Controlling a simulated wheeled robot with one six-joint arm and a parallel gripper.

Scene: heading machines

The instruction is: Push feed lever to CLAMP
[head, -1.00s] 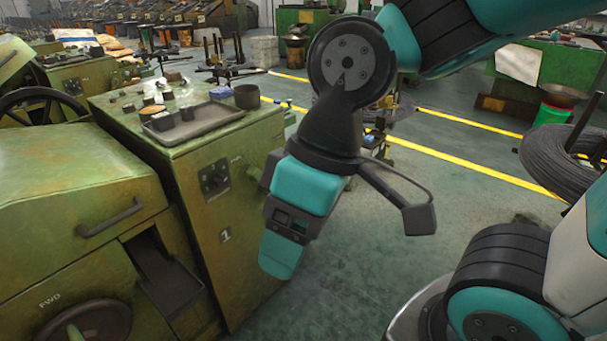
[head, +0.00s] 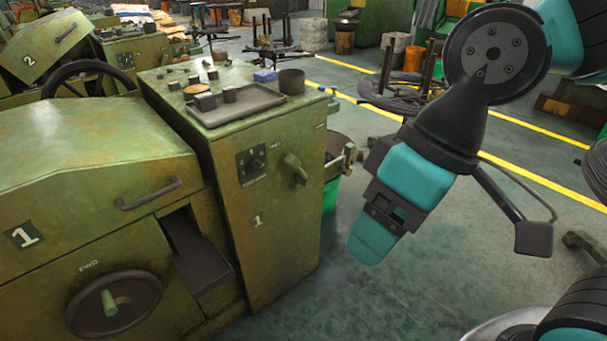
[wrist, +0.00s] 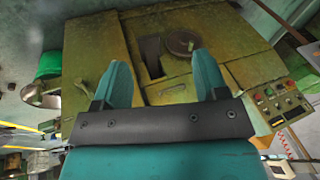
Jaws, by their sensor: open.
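A stubby green lever (head: 296,168) sticks out of the front face of the green cabinet (head: 283,225) marked 1, right of a small black switch plate. No CLAMP label is legible, so I cannot tell whether this is the feed lever. A round dark disc (head: 114,302) with a green knob, marked FWD, is on the machine at lower left; a disc (wrist: 180,42) also shows in the wrist view. My gripper (head: 372,238) hangs right of the cabinet, apart from it, pointing down. In the wrist view its two teal fingers (wrist: 162,82) are spread and empty.
A grey tray (head: 237,106) with small parts and a dark cup (head: 291,81) stand on the cabinet top. A dark chute (head: 197,255) projects left of the cabinet. Open floor (head: 400,295) lies below my gripper. A button panel (wrist: 280,105) is in the wrist view.

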